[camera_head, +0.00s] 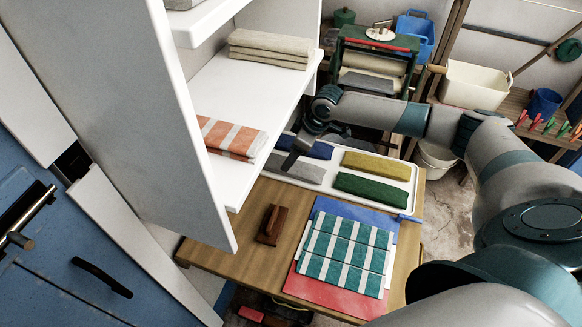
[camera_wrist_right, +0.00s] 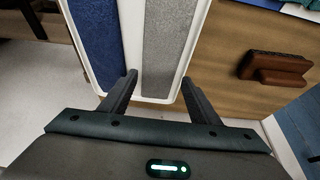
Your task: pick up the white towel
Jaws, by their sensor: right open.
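I cannot make out a plainly white towel. The palest folded cloths are a beige stack (camera_head: 271,48) at the back of the white shelf and a light grey towel (camera_head: 295,168) in the white tray (camera_head: 383,202). The grey towel also shows in the right wrist view (camera_wrist_right: 166,45), beside a blue towel (camera_wrist_right: 96,38). My right gripper (camera_wrist_right: 159,80) is open and empty; its fingers reach toward the tray's end, by the blue and grey towels. In the head view it (camera_head: 294,153) partly covers them. My left gripper is not in view.
The white shelf (camera_head: 262,92) with an orange-and-white striped towel (camera_head: 232,137) stands close left of my right gripper. Yellow and green towels lie in the tray. A brown brush (camera_head: 270,226) and teal-striped cloth (camera_head: 345,250) lie on the wooden table (camera_head: 212,258).

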